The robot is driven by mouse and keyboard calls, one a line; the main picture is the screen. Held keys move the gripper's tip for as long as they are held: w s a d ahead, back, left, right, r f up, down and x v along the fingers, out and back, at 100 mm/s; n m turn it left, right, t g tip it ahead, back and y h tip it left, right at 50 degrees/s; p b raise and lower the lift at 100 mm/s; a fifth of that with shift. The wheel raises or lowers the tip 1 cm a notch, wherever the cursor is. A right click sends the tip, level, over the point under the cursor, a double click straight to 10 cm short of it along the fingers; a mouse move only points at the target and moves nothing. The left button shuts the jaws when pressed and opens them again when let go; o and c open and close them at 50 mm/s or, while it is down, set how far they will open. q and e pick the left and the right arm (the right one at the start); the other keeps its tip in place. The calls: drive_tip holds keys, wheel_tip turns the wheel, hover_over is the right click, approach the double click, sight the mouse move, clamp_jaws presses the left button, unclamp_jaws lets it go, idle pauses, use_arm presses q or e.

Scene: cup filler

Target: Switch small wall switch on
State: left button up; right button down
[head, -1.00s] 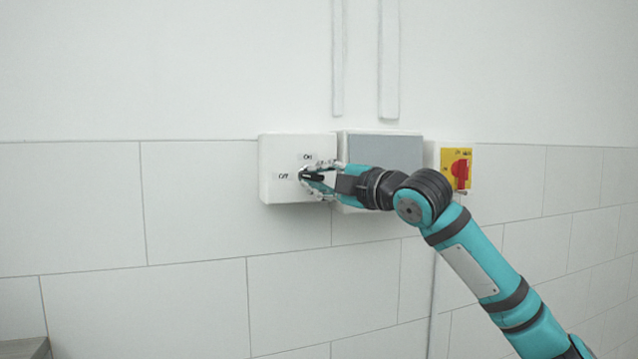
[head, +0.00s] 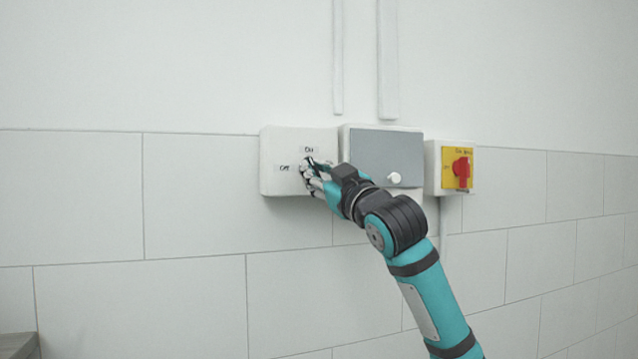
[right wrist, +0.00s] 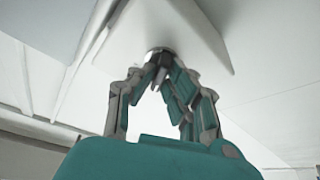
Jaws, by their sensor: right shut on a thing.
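The small wall switch is a white box (head: 275,165) on the wall, with an "ON" label (head: 309,150) at the top and an "OFF" label (head: 284,168) at the left. My right gripper (head: 309,170) is at the box's front face, just below the "ON" label, and shut on the switch knob. The fingers mostly hide the knob in the head view. In the right wrist view, the fingertips (right wrist: 160,75) close around a small round grey knob (right wrist: 158,52) on the white box (right wrist: 190,28). My left gripper is not in view.
A grey-fronted box (head: 372,155) with a white knob (head: 394,178) stands right of the switch box. Further right is a yellow panel with a red rotary switch (head: 461,168). Two vertical conduits (head: 388,60) run up the wall. A grey surface edge (head: 18,345) shows at lower left.

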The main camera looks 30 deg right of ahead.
drive_tip(key=shift+a+m+h+b, duration=0.1)
drive_tip(key=shift+m+h+b, duration=0.65)
drive_tip(key=shift+m, duration=1.15)
drive_tip(key=shift+a+m+h+b, duration=0.1)
drive_tip(key=shift+m+h+b, duration=0.25)
drive_tip(key=shift+m+h, duration=1.2)
drive_tip(key=shift+m, duration=0.65)
drive_tip(key=c, duration=1.4)
unclamp_jaws()
drive_tip(key=shift+w, duration=0.1)
drive_tip(key=shift+o, duration=0.2)
drive_tip(key=v, duration=1.2)
drive_tip(key=shift+d, duration=0.1)
